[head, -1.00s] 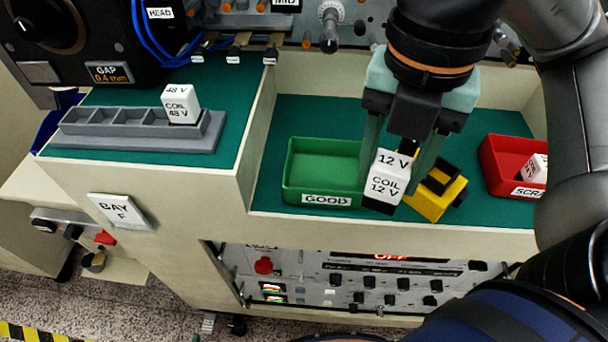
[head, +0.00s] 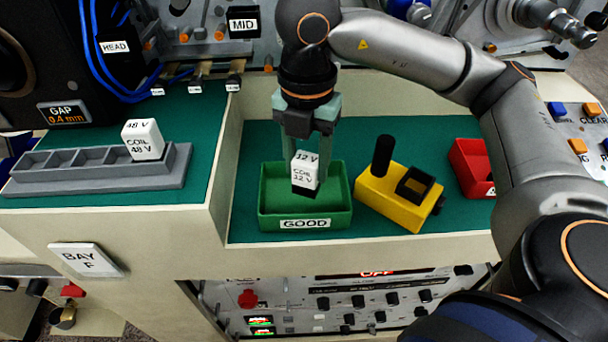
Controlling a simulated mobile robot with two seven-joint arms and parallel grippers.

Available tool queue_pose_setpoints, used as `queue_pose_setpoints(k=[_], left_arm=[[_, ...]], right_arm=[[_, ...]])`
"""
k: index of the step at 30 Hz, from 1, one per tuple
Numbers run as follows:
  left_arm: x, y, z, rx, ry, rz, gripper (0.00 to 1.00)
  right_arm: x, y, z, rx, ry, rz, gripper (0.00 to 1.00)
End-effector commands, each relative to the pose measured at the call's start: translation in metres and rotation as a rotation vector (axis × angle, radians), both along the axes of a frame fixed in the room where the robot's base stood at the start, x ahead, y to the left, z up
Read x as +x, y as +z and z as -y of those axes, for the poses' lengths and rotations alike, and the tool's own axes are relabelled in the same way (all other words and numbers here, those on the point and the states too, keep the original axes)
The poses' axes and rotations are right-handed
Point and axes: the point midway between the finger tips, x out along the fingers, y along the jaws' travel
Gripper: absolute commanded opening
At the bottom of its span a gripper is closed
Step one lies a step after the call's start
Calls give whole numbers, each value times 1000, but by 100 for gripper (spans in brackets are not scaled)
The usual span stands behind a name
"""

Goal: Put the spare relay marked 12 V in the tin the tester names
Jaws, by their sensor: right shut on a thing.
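A white relay marked 12 V (head: 305,172), with a black base, is held by my right gripper (head: 308,155). The gripper is shut on it and points down. The relay hangs over the green tin labelled GOOD (head: 305,223), within its outline in the head view; I cannot tell how far its base is above the tin's floor. The yellow tester (head: 397,205) has a black post and a black square socket; no readable result shows on it. The red tin (head: 470,168) is partly hidden behind my right arm. My left gripper is not in view.
A grey rack (head: 95,172) on the left holds a white relay marked 48 V (head: 143,140). A raised bench step stands left of the green tin. Green mat (head: 375,130) is free behind the tester. A button panel (head: 580,128) is at the right.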

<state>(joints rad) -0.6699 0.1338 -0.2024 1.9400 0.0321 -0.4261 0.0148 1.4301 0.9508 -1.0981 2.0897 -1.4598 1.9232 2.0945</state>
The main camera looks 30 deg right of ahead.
Motion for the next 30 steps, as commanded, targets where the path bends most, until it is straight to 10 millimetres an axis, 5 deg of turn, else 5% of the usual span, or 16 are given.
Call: queue_pose_setpoints(k=[11,23,24,30], left_arm=[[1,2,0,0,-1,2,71],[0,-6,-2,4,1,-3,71],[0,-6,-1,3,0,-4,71],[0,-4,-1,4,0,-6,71]], right_arm=[[10,-40,2,-1,-2,-1,0],[10,-47,2,1,-1,2,0],[10,-47,2,1,-1,2,50],[10,-45,2,1,-1,2,73]])
